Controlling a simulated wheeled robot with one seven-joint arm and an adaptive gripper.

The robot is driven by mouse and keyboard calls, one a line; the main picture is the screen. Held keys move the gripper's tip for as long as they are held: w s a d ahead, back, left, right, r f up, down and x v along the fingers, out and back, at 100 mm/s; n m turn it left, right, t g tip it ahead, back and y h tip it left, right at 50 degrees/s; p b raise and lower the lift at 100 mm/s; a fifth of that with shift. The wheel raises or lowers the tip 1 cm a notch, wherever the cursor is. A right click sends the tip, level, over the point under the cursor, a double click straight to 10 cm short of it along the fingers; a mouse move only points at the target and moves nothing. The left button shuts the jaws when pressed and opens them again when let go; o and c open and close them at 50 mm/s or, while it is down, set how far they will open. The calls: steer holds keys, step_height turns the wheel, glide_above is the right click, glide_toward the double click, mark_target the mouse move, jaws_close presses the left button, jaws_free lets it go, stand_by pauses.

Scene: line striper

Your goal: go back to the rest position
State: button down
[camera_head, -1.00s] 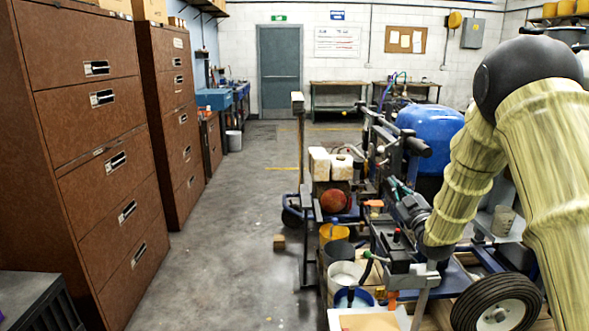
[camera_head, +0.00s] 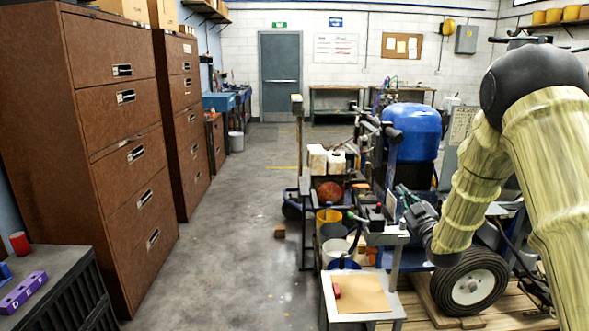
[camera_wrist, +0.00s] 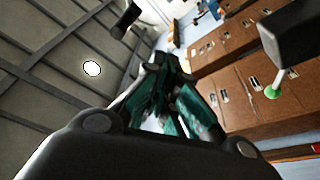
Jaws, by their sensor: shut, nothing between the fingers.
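My gripper (camera_wrist: 165,75) shows in the wrist view with teal fingers that meet, shut and empty. In the head view my arm comes down from the right side, and my gripper (camera_head: 405,192) is partly hidden among the parts of the line striper. The line striper has a blue tank (camera_head: 410,130) and a black wheel (camera_head: 468,282). It stands on the right, just beyond and beside my arm. Whether my gripper touches the machine cannot be told.
Brown filing cabinets (camera_head: 125,145) line the left. A dark cabinet (camera_head: 60,275) at lower left bears a purple block (camera_head: 22,292) and a red cylinder (camera_head: 20,243). A small table (camera_head: 328,303) stands in front with a brown board (camera_head: 362,293).

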steer(key=s+a+f+m+g, duration=0.1)
steer(key=a+f+g, duration=0.15)
steer(key=f, duration=0.75)
steer(key=s+a+f+m+g+h+p, duration=0.1)
steer(key=s+f+m+g, duration=0.15)
steer(key=s+f, duration=0.8)
steer(key=s+a+f+m+g+h+p, duration=0.15)
steer(key=s+f+g, duration=0.25)
steer(key=s+f, duration=0.7)
steer(key=s+a+f+m+g, duration=0.3)
steer(key=s+f+g, duration=0.3)
steer(key=s+f, duration=1.1)
steer(key=s+a+m+g+h+p, duration=0.1)
steer(key=s+g, duration=0.4)
steer(key=s, duration=1.7)
steer(key=shift+s+a+r, duration=0.25)
steer(key=shift+s+a, duration=0.05)
steer(key=shift+a, duration=0.35)
